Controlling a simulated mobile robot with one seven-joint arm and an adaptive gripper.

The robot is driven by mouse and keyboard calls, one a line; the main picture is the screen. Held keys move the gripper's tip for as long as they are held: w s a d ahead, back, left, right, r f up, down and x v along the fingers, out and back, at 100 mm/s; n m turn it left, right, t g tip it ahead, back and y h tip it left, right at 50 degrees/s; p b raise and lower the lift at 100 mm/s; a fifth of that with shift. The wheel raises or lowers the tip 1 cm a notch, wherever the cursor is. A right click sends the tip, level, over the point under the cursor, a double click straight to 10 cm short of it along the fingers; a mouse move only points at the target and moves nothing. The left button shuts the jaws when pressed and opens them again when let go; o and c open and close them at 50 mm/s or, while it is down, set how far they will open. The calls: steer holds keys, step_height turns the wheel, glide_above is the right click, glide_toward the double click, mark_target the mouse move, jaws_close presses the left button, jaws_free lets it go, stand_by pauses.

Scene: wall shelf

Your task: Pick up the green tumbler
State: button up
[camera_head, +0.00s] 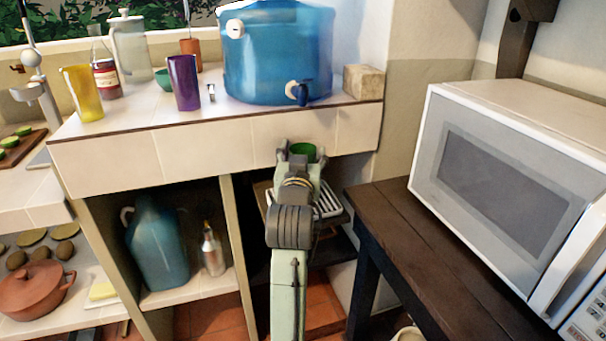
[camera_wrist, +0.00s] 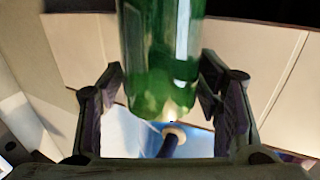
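The green tumbler (camera_wrist: 160,60) is translucent and sits between the two fingers of my gripper (camera_wrist: 161,85) in the wrist view. The rest of the tumbler is hidden behind my gripper and wrist there. I see no support under it in the wrist view.
The tiled counter (camera_head: 230,115) holds a blue water dispenser (camera_head: 277,55) with a tap, a purple tumbler (camera_head: 184,83), a yellow tumbler (camera_head: 82,93) and a stone-like block (camera_head: 363,83). A white rack (camera_head: 328,204) lies below. A microwave (camera_head: 510,180) stands on the right on a dark table (camera_head: 425,240).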

jaws_close()
stand_by(0.5)
